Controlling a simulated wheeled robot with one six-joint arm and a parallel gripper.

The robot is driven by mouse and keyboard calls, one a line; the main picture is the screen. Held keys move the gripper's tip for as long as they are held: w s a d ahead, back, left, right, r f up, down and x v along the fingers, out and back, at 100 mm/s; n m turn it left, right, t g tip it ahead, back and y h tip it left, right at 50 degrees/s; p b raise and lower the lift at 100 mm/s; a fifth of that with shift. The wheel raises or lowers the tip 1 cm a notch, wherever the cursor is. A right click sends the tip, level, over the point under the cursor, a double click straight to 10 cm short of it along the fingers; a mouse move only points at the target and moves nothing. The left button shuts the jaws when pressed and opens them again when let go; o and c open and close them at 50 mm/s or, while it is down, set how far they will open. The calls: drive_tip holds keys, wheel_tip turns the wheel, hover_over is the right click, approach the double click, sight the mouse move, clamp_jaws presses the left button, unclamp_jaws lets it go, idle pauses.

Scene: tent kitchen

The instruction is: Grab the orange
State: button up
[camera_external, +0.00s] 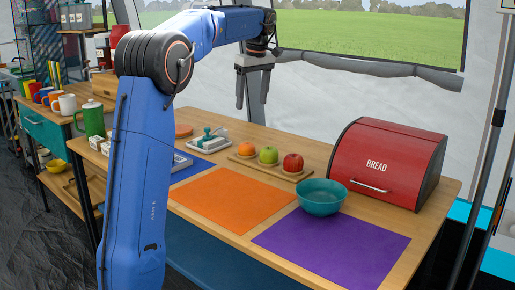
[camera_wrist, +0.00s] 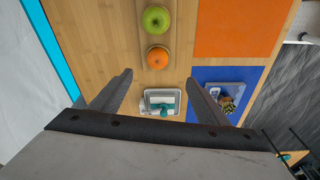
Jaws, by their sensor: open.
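The orange (camera_external: 246,148) sits at the left end of a small wooden board (camera_external: 243,160) on the table. In the wrist view the orange (camera_wrist: 158,57) lies ahead of my gripper, slightly above the middle of the picture. My gripper (camera_external: 251,106) points down in the air above the table's back part, higher than the fruit and apart from it. Its two fingers (camera_wrist: 163,82) are spread with nothing between them. A green apple (camera_external: 268,155) sits close beside the orange on the board, and a red apple (camera_external: 293,163) sits at the board's right end.
A butter dish with a teal handle (camera_external: 207,139) stands left of the board. A red bread box (camera_external: 386,163) and a teal bowl (camera_external: 321,197) stand to the right. Orange (camera_external: 225,200) and purple (camera_external: 335,245) mats lie flat in front. A tent wall is behind.

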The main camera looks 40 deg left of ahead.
drive_tip(key=w+a, duration=0.1)
approach(247, 143)
drive_tip(key=shift+n, duration=0.3)
drive_tip(key=f, duration=0.6)
drive_tip(key=a+f, duration=0.1)
drive_tip(key=f, duration=0.2)
drive_tip(key=shift+a+f, duration=0.1)
drive_tip(key=shift+f, duration=0.25)
drive_tip(key=shift+c, duration=0.4)
drive_tip(key=c, duration=1.1)
drive_tip(key=shift+r, duration=0.15)
